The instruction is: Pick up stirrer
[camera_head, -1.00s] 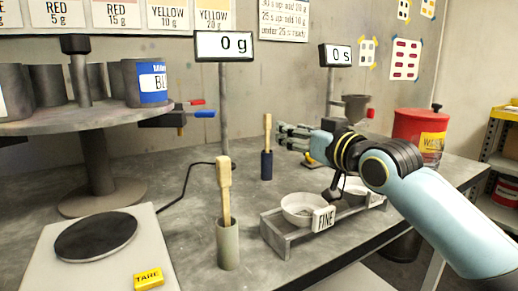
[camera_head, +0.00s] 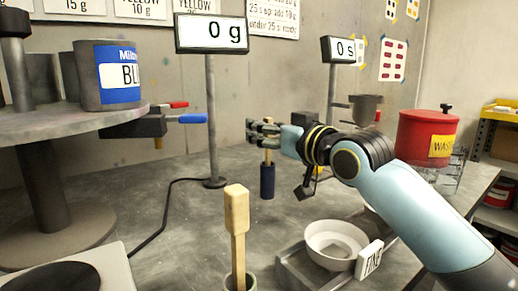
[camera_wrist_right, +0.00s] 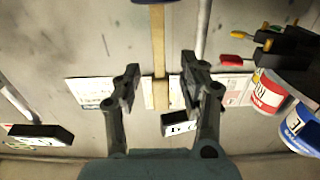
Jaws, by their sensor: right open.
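A thin wooden stick (camera_head: 268,156), which looks like the stirrer, stands upright in a dark blue holder (camera_head: 267,181) on the bench. My right gripper (camera_head: 263,131) is at the stick's upper part, its fingers apart. In the right wrist view the wooden stick (camera_wrist_right: 158,45) runs between the two open fingers (camera_wrist_right: 160,72), with a gap on each side. The blue holder (camera_wrist_right: 155,1) shows at that view's top edge. A second, thicker wooden paddle (camera_head: 237,215) stands nearer, in a grey cup (camera_head: 240,283). My left gripper is not in view.
A white bowl (camera_head: 336,243) sits in a grey rack with a FINE label (camera_head: 369,259), below my right arm. A red waste can (camera_head: 427,135) stands behind the arm. The scale display (camera_head: 212,34) stands on a pole left of the gripper. A round shelf with a blue can (camera_head: 107,75) is at left.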

